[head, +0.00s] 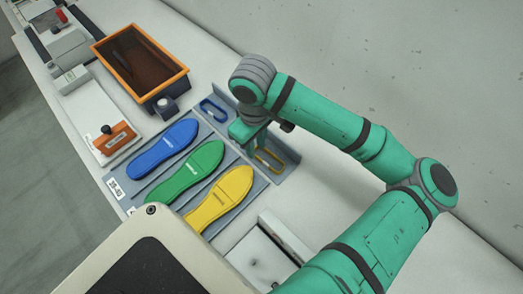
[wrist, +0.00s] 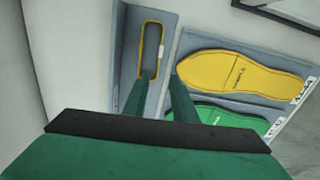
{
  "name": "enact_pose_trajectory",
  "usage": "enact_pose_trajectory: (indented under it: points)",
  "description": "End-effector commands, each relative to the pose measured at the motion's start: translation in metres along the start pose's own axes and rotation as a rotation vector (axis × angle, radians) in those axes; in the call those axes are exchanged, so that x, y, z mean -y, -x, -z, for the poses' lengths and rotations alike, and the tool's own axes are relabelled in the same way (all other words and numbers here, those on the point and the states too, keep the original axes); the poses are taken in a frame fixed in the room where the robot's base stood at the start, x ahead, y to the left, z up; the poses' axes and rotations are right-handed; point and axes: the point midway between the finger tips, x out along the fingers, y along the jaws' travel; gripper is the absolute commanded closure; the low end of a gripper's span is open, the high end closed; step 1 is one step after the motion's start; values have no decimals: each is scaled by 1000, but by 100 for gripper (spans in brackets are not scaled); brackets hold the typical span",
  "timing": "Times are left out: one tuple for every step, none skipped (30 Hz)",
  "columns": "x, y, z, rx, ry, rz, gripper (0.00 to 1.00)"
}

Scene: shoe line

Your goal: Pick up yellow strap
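The yellow strap (head: 271,165) is a thin loop lying in the narrow slot at the right end of the grey tray (head: 148,190). In the wrist view the strap (wrist: 142,50) appears as a long loop just beyond my fingertips. My gripper (head: 254,146) points down over the strap's slot in the head view. In the wrist view its two green fingers (wrist: 162,80) stand apart with a gap between them, and nothing shows held. The left finger overlaps the near end of the strap, hiding part of it. I cannot tell whether they touch.
Blue (head: 163,148), green (head: 190,170) and yellow (head: 222,198) soles lie side by side in the tray. A blue strap (head: 214,109) lies at its far end. An orange-rimmed bin (head: 178,82) stands behind. A wall (head: 420,60) runs along the right.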

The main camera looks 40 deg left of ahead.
Motion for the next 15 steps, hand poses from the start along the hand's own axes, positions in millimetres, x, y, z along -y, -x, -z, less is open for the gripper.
enact_pose_trajectory:
  points:
    - [-1, -4, -1, 1, -3, 0, 75]
    - [-1, -5, -1, 1, -3, -1, 75]
    - [-1, -7, -1, 1, -3, -1, 75]
    - [-1, -8, -1, 1, -2, -1, 75]
    - [-1, -10, -1, 1, -2, -1, 75]
    - [-1, -14, -1, 2, -2, 0, 75]
    - [-2, -18, -1, 2, -1, 0, 75]
    - [-2, -22, -1, 1, -1, 0, 75]
    - [-2, -28, -1, 2, -1, 0, 75]
    - [-3, -32, -1, 3, 0, 0, 75]
    - [-3, -36, 0, 1, 0, -1, 75]
    - [-3, -42, 0, 2, 2, 0, 75]
    - [-3, -46, 0, 2, 2, 0, 75]
    - [-3, -49, 0, 1, 3, 0, 75]
    - [-3, -53, 0, 1, 3, 0, 75]
